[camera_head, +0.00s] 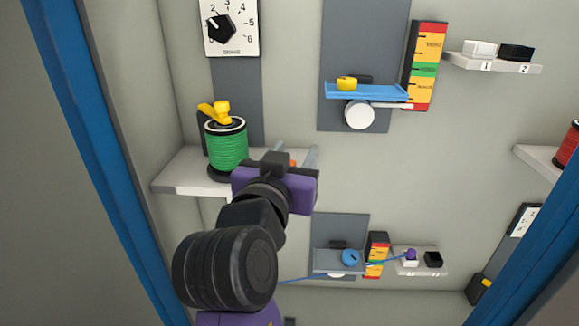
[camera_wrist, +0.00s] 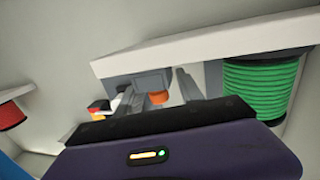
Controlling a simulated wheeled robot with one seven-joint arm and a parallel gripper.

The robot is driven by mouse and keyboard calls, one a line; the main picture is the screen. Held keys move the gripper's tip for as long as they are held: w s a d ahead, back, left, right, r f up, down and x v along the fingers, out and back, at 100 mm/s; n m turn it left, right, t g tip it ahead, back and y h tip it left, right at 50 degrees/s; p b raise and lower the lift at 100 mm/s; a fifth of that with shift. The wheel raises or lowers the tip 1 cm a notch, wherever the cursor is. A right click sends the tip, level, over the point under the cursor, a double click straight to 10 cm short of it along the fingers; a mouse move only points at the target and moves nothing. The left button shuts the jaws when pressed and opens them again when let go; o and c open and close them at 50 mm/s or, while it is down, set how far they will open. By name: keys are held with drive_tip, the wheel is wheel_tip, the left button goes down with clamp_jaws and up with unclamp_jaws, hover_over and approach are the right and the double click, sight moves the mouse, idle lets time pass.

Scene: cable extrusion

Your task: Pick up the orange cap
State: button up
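A small orange piece, which looks like the orange cap (camera_wrist: 158,97), shows between the two grey fingers of my gripper in the wrist view. In the head view only a sliver of orange (camera_head: 292,164) shows beside the fingers, the rest hidden by my wrist. My gripper (camera_head: 297,155) is open, its fingers apart and pointing toward the back wall. In the wrist view, gaps show between the orange piece and the fingers (camera_wrist: 160,90). I cannot tell how far ahead of the fingertips the piece is.
A green spool (camera_head: 228,147) with a yellow piece (camera_head: 215,111) on top stands on the white shelf (camera_head: 185,170), left of my gripper. A blue balance tray (camera_head: 368,91) and a colored scale (camera_head: 426,65) are up right. A red spool (camera_head: 570,143) sits far right.

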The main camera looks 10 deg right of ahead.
clamp_jaws()
drive_tip(key=shift+r, duration=0.15)
wheel_tip(320, 180, up, 20)
drive_tip(key=b, duration=0.2)
drive_tip(key=shift+b, duration=0.3)
